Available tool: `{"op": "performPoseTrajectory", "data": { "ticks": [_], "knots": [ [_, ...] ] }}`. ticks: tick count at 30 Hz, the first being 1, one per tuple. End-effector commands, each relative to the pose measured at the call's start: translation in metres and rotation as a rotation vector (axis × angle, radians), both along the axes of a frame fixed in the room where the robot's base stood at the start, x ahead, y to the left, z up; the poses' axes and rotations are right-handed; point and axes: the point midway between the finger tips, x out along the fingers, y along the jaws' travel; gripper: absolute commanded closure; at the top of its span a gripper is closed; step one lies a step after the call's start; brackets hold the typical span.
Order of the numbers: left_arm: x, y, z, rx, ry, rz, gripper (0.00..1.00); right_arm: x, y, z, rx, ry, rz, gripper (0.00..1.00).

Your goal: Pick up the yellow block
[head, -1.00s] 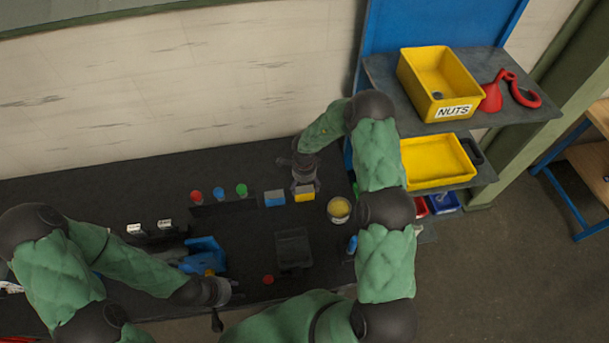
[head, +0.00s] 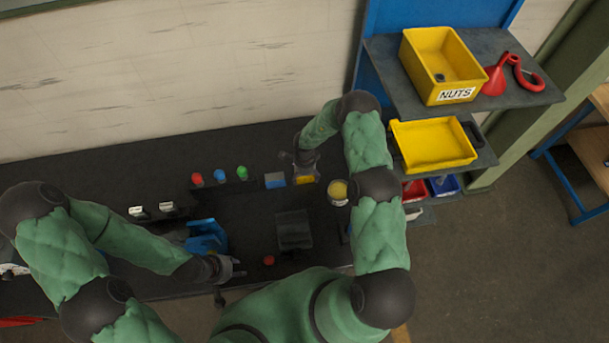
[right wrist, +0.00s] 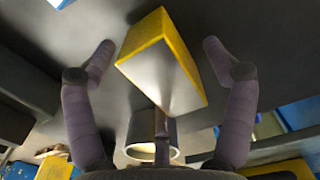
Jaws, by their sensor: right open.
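The yellow block (head: 304,180) stands on the dark bench beside a blue block (head: 275,180); my right gripper hides part of it. In the right wrist view the yellow block (right wrist: 160,60) shows yellow sides and a pale grey face. My right gripper (head: 306,172) is over the block. In the right wrist view its two fingers (right wrist: 158,50) are spread wide, one on each side of the block, with gaps on both sides. My left gripper (head: 234,268) is low over the front of the bench, away from the block; its jaws are too small to read.
A yellow-topped can (head: 338,192) stands right of the block. Red, blue and green pieces (head: 220,176) stand in a row to the left. A clear-sided dark box (head: 294,230) is in front. Shelves with a yellow NUTS bin (head: 440,65) rise at right.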

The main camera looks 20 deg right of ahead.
Motion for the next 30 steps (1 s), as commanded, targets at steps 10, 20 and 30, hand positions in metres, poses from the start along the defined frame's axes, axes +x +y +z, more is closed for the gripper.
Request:
{"op": "performPoseTrajectory", "data": {
  "ticks": [10, 20, 30],
  "knots": [
    [0.0001, 0.0, 0.0016, 0.0, 0.0, 0.0, 0.6, -0.0009, 0.0001, -0.0155, 0.0, 0.001, 0.0, 0.16],
    [0.0, -0.0001, 0.0016, 0.0, 0.0, 0.0, 0.6, -0.001, 0.0003, -0.0153, 0.001, 0.002, 0.0, 0.81],
    [0.0, 0.0, 0.0014, 0.0, 0.0, 0.0, 0.6, 0.0016, -0.0007, -0.0127, -0.001, -0.004, -0.001, 1.0]
  ]
}}
